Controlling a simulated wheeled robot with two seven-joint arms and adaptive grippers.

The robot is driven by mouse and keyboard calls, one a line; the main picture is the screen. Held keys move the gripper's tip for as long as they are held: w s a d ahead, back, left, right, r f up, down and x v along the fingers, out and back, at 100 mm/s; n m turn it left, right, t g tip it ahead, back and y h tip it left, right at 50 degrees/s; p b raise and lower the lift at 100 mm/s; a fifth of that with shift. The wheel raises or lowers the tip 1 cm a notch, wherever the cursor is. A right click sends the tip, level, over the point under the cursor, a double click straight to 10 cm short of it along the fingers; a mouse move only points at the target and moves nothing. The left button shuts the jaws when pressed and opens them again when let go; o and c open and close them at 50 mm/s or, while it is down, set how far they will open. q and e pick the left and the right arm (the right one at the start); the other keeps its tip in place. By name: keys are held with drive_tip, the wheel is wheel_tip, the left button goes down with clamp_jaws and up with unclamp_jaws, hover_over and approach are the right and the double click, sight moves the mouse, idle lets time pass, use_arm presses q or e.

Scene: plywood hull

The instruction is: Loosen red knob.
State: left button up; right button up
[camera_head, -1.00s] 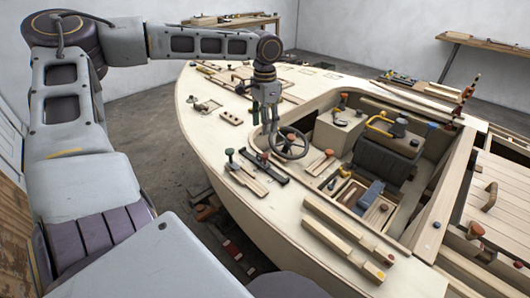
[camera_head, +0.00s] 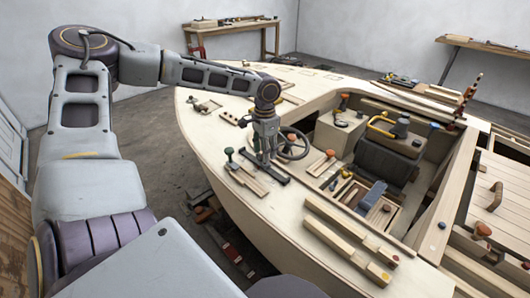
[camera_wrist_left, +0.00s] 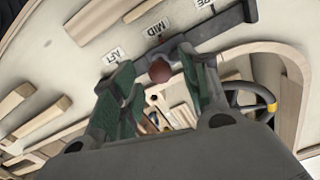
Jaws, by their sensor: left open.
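The red knob (camera_wrist_left: 160,71) shows in the left wrist view, at a dark slotted bar (camera_wrist_left: 220,26) with the labels AFT, MID and one cut off by the frame edge. My left gripper (camera_wrist_left: 155,66) is open, with one green-padded finger on each side of the knob. I cannot tell whether either finger touches it. In the head view my left gripper (camera_head: 264,153) points down over the dark bar (camera_head: 280,178) on the pale deck, and it hides the knob. My right gripper is not in view.
A steering wheel (camera_head: 294,144) stands close to the right of my left gripper. A green-topped knob (camera_head: 229,152) and wooden strips (camera_head: 246,181) lie to the left. The cockpit with a dark seat (camera_head: 381,158) is further right. Long wooden bars (camera_head: 345,240) lie in front.

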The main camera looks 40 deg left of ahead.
use_arm(q)
drive_tip(key=shift+f, duration=0.3)
clamp_jaws()
idle(0.3)
